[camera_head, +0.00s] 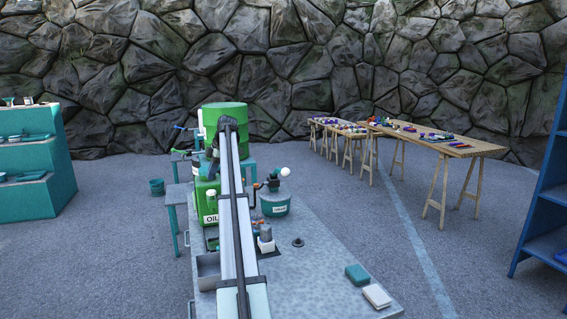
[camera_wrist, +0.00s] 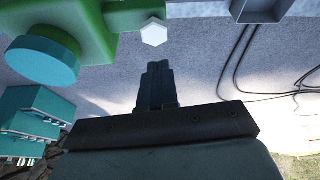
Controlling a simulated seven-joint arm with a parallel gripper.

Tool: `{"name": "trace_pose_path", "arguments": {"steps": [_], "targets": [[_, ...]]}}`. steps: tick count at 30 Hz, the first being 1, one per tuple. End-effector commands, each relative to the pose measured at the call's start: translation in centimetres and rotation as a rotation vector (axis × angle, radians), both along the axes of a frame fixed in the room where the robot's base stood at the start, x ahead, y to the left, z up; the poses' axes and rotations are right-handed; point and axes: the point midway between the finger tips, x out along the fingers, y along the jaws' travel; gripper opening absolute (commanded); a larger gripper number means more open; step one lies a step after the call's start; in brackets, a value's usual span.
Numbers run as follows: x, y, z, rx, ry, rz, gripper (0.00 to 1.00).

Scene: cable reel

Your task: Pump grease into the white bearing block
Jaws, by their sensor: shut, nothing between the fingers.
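A small white block (camera_head: 266,246) with a dark cylinder above it stands on the grey bench, just right of my arm in the head view; I take it to be the bearing block. Behind it is a teal pot (camera_head: 275,205) with a dark top, an orange part and a white ball (camera_head: 284,172) on its raised handle. My gripper (camera_wrist: 157,68) is shut and empty in the wrist view, its fingers together over the ground. A white hexagonal piece (camera_wrist: 154,32) lies just beyond the fingertips, apart from them. In the head view my arm hides part of the bench, and the fingers are not clear.
A green oil can (camera_head: 210,206) and green drum (camera_head: 225,128) stand behind and left. The wrist view shows a green body with a teal cap (camera_wrist: 40,60) and black cables (camera_wrist: 240,70). Teal and white boxes (camera_head: 376,296) lie on the bench's near right; its middle right is mostly clear.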

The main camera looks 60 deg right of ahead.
Motion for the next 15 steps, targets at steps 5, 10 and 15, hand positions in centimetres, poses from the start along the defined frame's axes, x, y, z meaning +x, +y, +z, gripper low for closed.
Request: {"name": "trace_pose_path", "arguments": {"steps": [5,10,15], "targets": [[-6.7,-9.0,6.5,-0.166,0.133,-0.03,0.0],[-12.6,-14.5,10.7,-0.277,0.273,-0.07,0.0],[-16.9,-17.7,13.9,-0.34,0.375,-0.099,0.0]]}}
